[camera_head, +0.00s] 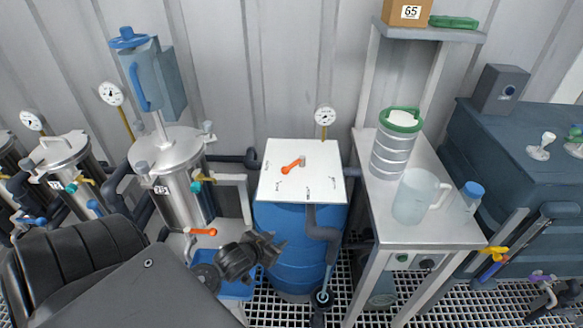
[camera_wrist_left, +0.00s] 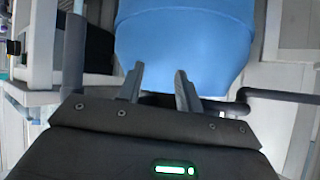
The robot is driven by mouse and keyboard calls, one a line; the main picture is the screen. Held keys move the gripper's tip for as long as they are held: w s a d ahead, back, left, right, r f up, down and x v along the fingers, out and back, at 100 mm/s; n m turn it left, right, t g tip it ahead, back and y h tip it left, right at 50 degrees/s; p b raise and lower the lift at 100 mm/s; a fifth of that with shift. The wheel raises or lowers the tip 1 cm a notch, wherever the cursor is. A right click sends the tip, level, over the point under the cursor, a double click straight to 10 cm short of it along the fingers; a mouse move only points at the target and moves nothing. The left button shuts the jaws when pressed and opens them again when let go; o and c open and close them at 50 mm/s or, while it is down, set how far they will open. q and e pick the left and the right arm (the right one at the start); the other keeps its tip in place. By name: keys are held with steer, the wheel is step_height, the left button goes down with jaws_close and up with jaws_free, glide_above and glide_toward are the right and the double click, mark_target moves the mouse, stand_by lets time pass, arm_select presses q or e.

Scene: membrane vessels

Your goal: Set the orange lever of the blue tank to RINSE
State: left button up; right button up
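The blue tank (camera_head: 296,246) stands in the middle of the head view under a white square top (camera_head: 325,165). The orange lever (camera_head: 291,167) sits on that top, its handle pointing to the lower left from a grey pivot. Small dark markings lie around it, too small to read. My left gripper (camera_head: 277,246) is in front of the tank's left side, below the white top and away from the lever. In the left wrist view its two fingers (camera_wrist_left: 160,85) are apart and empty, with the blue tank (camera_wrist_left: 185,45) beyond them. My right gripper is not visible.
A steel vessel (camera_head: 176,180) with another orange handle (camera_head: 203,231) stands left of the tank. A gauge (camera_head: 325,116) rises behind the white top. A table (camera_head: 430,228) with a clear jug (camera_head: 415,196) is at right. A dark pipe (camera_head: 322,225) runs down the tank's front.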

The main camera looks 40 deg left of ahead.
arm_select(q)
steer(key=w+r, duration=0.1)
steer(key=r, duration=0.1)
steer(key=w+a+r+t, duration=0.1)
steer(key=a+r+t, duration=0.1)
steer(key=r, duration=0.1)
steer(key=shift+w+a+r, duration=0.2)
steer(key=shift+w+r, duration=0.15)
steer(key=shift+w, duration=0.05)
steer(key=t+h, duration=0.2)
steer(key=t, duration=0.3)
glide_toward(288, 168)
steer(key=w, duration=0.6)
steer(key=w+p, duration=0.1)
steer(key=w, duration=0.4)
steer(key=shift+a+f, duration=0.15)
steer(key=shift+f, duration=0.05)
steer(key=shift+w+f, duration=0.1)
steer(key=shift+w, duration=0.7)
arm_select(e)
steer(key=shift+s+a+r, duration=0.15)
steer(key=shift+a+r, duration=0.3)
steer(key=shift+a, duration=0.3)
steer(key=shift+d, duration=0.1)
arm_select(q)
steer(key=c, duration=0.7)
jaws_close()
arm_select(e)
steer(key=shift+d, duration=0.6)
